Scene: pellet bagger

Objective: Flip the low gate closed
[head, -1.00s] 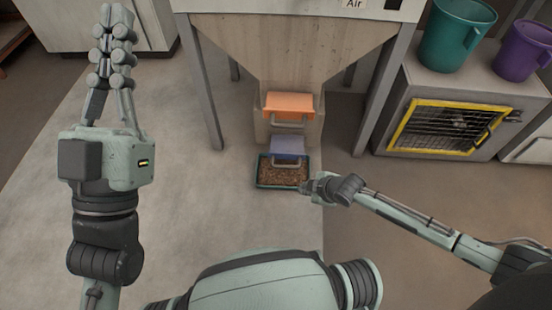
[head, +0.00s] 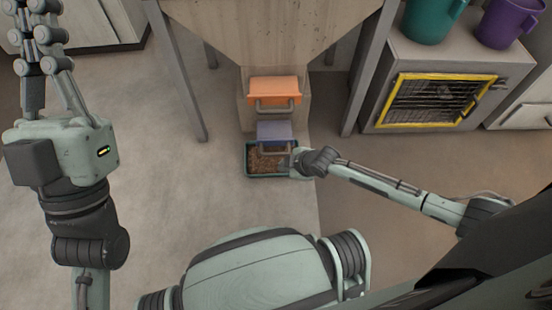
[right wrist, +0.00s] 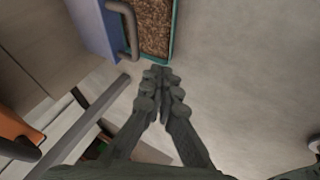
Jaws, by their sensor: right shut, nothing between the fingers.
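The low gate (head: 273,131) is a blue-violet flap with a grey bar handle, low on the hopper's front in the head view. It sticks out above the back of the pellet tray. In the right wrist view the low gate (right wrist: 95,25) is at the top left, its handle (right wrist: 130,30) beside the tray. My right gripper (head: 286,162) is at the tray's right side, just below and right of the gate. In the right wrist view its fingers (right wrist: 158,72) are shut and empty, apart from the handle.
An orange gate (head: 274,88) with its own handle sits directly above. The green-rimmed tray (head: 250,174) holds brown pellets. Grey hopper legs (head: 178,75) stand either side. A grey cabinet (head: 400,62) with a yellow-framed door and two buckets is at the right. Floor at the front left is clear.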

